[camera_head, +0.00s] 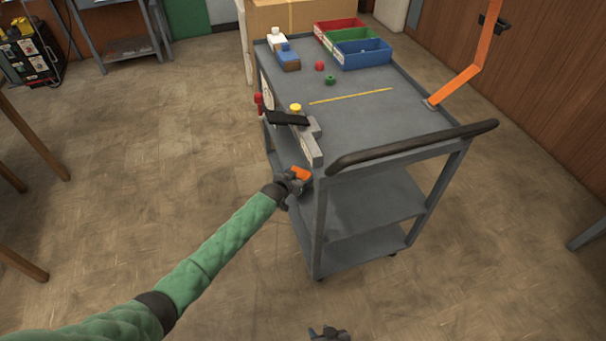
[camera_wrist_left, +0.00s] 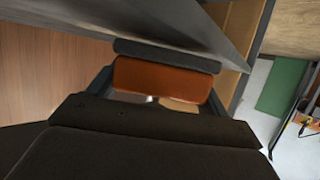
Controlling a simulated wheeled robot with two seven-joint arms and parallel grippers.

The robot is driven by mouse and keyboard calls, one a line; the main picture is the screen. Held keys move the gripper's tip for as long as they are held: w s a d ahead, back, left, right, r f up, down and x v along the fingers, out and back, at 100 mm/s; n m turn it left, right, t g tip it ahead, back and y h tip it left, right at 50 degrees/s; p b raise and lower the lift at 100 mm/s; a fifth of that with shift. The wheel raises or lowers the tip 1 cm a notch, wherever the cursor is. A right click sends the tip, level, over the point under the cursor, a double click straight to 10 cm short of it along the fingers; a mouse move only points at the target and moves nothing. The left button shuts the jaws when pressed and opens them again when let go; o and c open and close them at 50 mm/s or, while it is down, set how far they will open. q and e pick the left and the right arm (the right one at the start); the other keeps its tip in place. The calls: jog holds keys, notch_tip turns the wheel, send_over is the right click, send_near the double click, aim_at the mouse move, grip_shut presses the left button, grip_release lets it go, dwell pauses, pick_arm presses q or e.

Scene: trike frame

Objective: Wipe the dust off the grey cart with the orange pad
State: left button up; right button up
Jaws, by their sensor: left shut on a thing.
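The grey cart (camera_head: 370,115) stands in the middle of the head view, with a flat top, lower shelves and a dark push handle (camera_head: 415,146) at its near end. My left gripper (camera_head: 296,178) is shut on the orange pad (camera_head: 302,172), beside the cart's near left corner. The left wrist view shows the orange pad (camera_wrist_left: 162,80) between the fingers, with a dark strip along its far side and a grey cart edge beyond. I cannot tell whether the pad touches the cart. No dust is clear on the top. My right gripper (camera_head: 328,335) barely shows at the bottom edge.
Red, green and blue bins (camera_head: 362,54), bottles (camera_head: 285,54), small red and green pieces and a yellow strip (camera_head: 350,96) lie on the cart top. A clamp-like tool (camera_head: 305,132) sits at its left edge. An orange arm (camera_head: 470,75) rises at the right.

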pick_arm(q)
jog(key=shift+r, duration=0.15)
jog(key=shift+r+p, duration=2.3)
jog(key=shift+r, duration=0.65)
jog(key=shift+r+p, duration=1.25)
jog(key=shift+r, duration=0.25)
jog(key=shift+f, duration=0.1)
